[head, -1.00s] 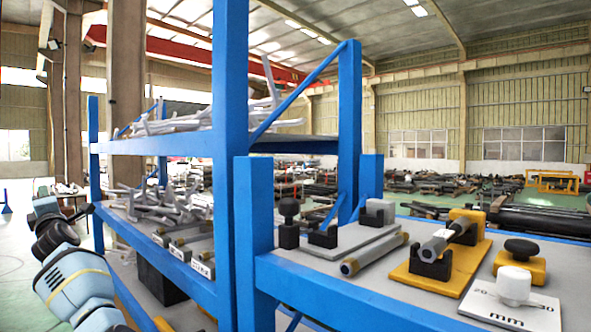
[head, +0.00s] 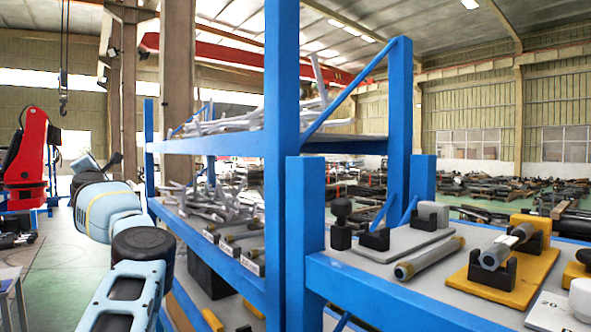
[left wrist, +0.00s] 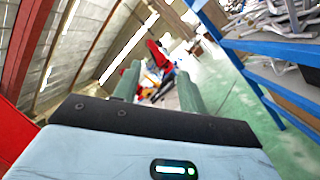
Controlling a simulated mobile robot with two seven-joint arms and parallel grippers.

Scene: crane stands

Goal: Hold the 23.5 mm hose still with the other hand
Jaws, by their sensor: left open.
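One grey hose (head: 507,246) rests in a black cradle on a yellow plate (head: 487,287) at the right of the head view. Another grey hose (head: 430,258) with brassy ends lies on the grey bench top beside it. I cannot read which is 23.5 mm. A white mm scale card (head: 545,318) is cut off at the lower right edge. My left gripper (left wrist: 160,72) shows in the left wrist view, its two greenish fingers apart and empty. It points toward the hall floor, with no hose in that view. My right gripper is out of view.
Blue shelf posts (head: 282,180) stand between my left arm and the bench. A black clamp with a knob (head: 341,222) stands on the bench behind the loose hose. A red machine (head: 28,160) stands far left. The green floor at left is open.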

